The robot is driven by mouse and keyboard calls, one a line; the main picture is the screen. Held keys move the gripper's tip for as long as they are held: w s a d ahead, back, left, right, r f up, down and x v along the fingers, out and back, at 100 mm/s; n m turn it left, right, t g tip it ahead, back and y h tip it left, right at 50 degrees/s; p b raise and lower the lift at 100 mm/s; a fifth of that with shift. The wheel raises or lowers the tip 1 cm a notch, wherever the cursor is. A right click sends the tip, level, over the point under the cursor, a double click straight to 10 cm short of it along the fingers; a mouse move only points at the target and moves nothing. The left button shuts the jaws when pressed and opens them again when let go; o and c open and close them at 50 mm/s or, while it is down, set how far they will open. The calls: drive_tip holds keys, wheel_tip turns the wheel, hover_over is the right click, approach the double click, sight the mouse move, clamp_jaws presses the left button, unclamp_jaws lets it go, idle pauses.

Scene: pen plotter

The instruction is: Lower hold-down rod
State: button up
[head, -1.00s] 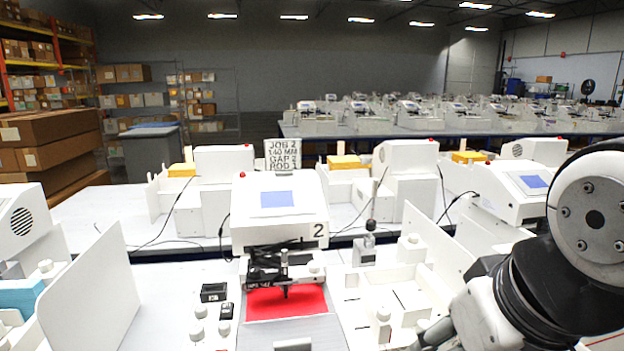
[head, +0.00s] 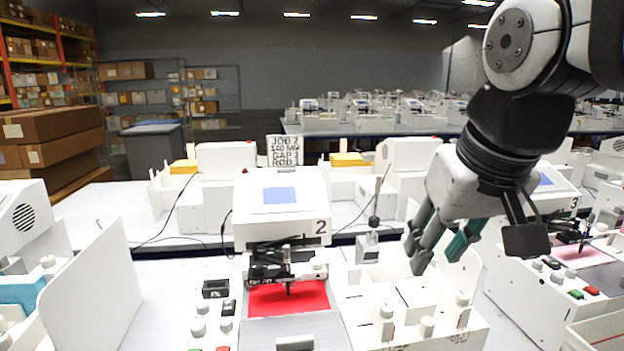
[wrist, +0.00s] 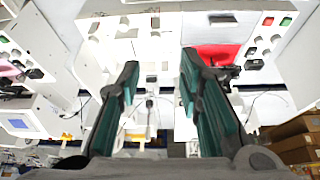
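Plotter 2 (head: 280,205) stands in the middle of the head view, with a red sheet (head: 268,299) on its bed. A black carriage assembly (head: 268,266) with a thin upright metal part sits over the sheet's back edge. I cannot tell which part is the hold-down rod or its height. My gripper (head: 437,262) hangs above the white tray right of the plotter, fingers pointing down, open and empty. In the wrist view, the open fingers (wrist: 160,68) frame the white tray; the red sheet (wrist: 222,50) and carriage (wrist: 222,76) are at the right finger, partly hidden.
A white compartment tray (head: 400,345) with several posts lies right of the plotter. A thin rod on a grey stand (head: 368,247) rises behind it. A job sign (head: 283,151) stands behind. Another plotter (head: 570,270) is at right. A white panel (head: 95,290) stands left.

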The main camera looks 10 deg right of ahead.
drive_tip(key=w+d+r+b, duration=0.1)
drive_tip(key=w+r, duration=0.3)
drive_tip(key=w, duration=0.4)
drive_tip(key=w+d+r, duration=0.1)
drive_tip(key=w+r, duration=0.3)
drive_tip(key=w, duration=0.3)
drive_tip(key=m, duration=0.1)
approach(380, 177)
drive_tip(key=x, duration=1.1)
drive_tip(key=shift+w, duration=0.1)
clamp_jaws()
